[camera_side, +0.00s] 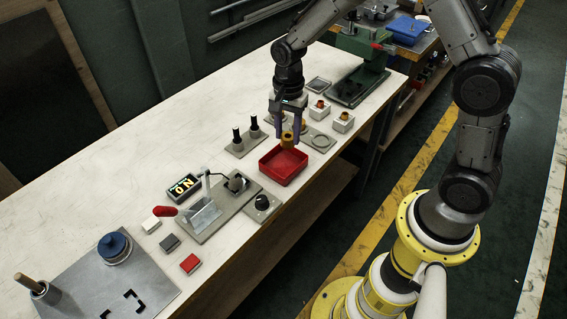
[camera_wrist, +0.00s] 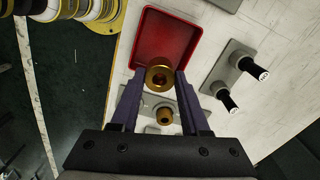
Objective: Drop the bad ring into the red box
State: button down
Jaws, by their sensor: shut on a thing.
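My gripper (camera_side: 288,140) is shut on a brass ring (camera_side: 287,139) and holds it upright above the far part of the red box. In the wrist view the ring (camera_wrist: 160,76) sits between the fingertips of my gripper (camera_wrist: 160,82), with the red box (camera_wrist: 178,22) beyond it. The red box (camera_side: 268,171) stands open on the bench near its front edge, and the part of its floor that shows is empty. Another brass piece (camera_wrist: 165,115) sits on a grey plate between the fingers in the wrist view.
Two black posts (camera_side: 245,136) stand on plates left of the box. White blocks with small parts (camera_side: 343,122) and a plate with a round ring mark (camera_side: 320,141) lie to the right. A clamp fixture (camera_side: 205,212) and a black knob (camera_side: 263,202) are nearer.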

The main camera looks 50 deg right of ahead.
jog(key=shift+f, duration=2.15)
jog(key=shift+c, duration=1.6)
grip_release()
notch_tip(320, 180, up, 14)
